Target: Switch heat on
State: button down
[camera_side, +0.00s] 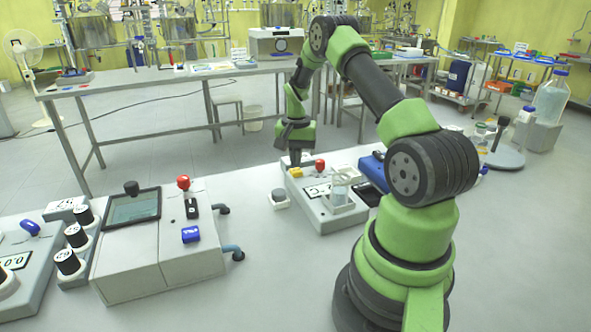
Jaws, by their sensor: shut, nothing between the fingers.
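A white heater-like device (322,222) stands on the white table in the middle, with a small display (318,190) on its front that seems to show a "C". A yellow control (296,172) and a red knob (320,165) sit along its back edge. A clear glass beaker (340,192) stands on its right part. My gripper (295,162) is shut and empty, pointing down directly above or at the yellow control. I cannot tell whether it touches. The red knob is just right of the fingertips.
A larger white unit (130,260) with a dark screen (133,208), a red knob (184,183) and a blue knob (191,235) stands to the left. A small grey-topped block (279,197) sits left of the heater. A blue box (374,170) is close on its right.

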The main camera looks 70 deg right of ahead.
jog(key=shift+f, duration=0.95)
jog(key=shift+r, duration=3.55)
